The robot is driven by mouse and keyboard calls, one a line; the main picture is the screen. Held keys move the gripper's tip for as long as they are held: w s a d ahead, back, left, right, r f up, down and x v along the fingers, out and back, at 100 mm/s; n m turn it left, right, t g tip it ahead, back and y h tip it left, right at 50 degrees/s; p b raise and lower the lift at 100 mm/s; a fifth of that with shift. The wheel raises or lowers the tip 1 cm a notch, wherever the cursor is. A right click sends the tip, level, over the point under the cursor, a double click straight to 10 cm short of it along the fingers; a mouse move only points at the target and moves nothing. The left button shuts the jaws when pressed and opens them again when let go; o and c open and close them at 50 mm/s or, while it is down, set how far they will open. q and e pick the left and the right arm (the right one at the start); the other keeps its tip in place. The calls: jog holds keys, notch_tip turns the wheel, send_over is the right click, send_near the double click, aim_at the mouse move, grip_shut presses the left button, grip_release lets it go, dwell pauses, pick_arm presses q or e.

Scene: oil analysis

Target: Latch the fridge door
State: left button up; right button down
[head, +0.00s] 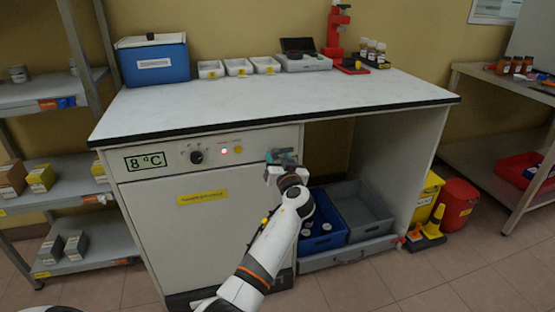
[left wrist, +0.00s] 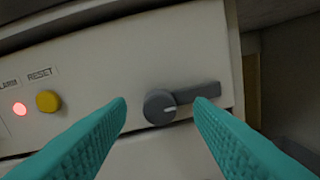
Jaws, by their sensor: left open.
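The white fridge (head: 160,240) is under the left of the bench, its door looking closed against the frame. My left gripper (head: 282,160) is at the right end of the fridge's control panel. In the left wrist view its teal fingers (left wrist: 162,106) are open and empty, one tip on each side of the knob; whether they touch it, I cannot tell. My right gripper is out of view.
The panel has an 8 °C display (head: 146,162), a black dial (head: 196,157), a lit red alarm lamp (head: 224,150) and a yellow reset button (left wrist: 48,101). Right of the fridge, blue (head: 335,238) and grey bins (head: 372,226) stand under the bench.

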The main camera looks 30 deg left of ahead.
pick_arm(q)
jog(key=shift+x, duration=0.8)
jog(key=c, duration=1)
